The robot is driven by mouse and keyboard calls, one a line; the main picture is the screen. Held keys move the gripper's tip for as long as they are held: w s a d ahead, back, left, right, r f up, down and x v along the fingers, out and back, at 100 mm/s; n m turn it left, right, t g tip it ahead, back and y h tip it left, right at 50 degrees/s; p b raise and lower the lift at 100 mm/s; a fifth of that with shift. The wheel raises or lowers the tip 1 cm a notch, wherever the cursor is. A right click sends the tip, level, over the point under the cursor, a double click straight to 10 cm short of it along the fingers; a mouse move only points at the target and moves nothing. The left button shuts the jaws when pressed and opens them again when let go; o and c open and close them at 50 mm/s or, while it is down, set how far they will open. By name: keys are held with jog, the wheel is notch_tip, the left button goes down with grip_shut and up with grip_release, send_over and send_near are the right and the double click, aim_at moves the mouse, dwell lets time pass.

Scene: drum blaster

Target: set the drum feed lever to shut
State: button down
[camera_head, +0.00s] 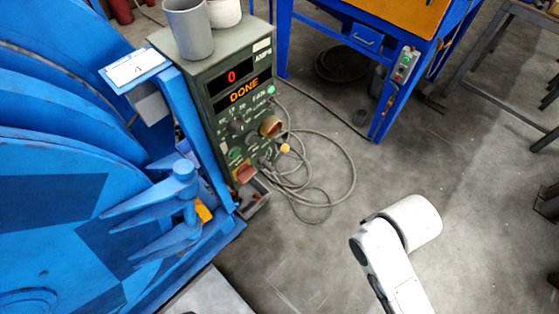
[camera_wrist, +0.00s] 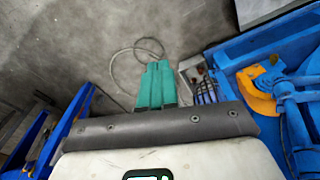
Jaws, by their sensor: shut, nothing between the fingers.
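The control panel (camera_head: 235,115) stands beside the blue drum machine (camera_head: 60,170) in the head view. Its displays read "0" and "DONE". A yellow-tipped part (camera_head: 285,148) sticks out at its lower right, below a round brownish knob (camera_head: 270,127). A red-orange switch (camera_head: 245,173) sits at the bottom. I cannot tell which part is the drum feed lever. My gripper (camera_wrist: 157,66) shows teal fingers in the wrist view, shut and empty, over the floor and apart from the machine. The head view shows only part of my white arm, low and right of the panel.
A grey cup (camera_head: 188,28) and a pale container stand on the panel's top. Loose cable (camera_head: 325,190) coils on the floor beside it. A blue cabinet (camera_head: 350,35) stands behind. A yellow hook-shaped part (camera_wrist: 258,90) is at right in the wrist view.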

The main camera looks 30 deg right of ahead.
jog(key=c, duration=1.7)
grip_release()
jog(key=shift+f, duration=0.1)
jog(key=shift+c, duration=0.2)
jog(key=o, duration=0.6)
jog(key=w+d+f+n+t+h+b, duration=0.1)
jog(key=w+d+f+n+h+b, duration=0.1)
jog(key=w+d+f+h+b, duration=0.2)
notch_tip(320, 180, down, 4)
jog(key=w+b, duration=0.2)
jog(key=b, duration=0.1)
jog(key=shift+d, duration=0.2)
jog(key=n+t+h+b, duration=0.5)
jog(key=n+t+b, duration=0.95)
jog(key=n, duration=0.55)
send_near(278, 157)
jog(key=shift+g, duration=0.55)
jog(key=b+x, duration=0.3)
jog(key=x, duration=0.7)
jog(key=shift+a, duration=0.15)
grip_shut()
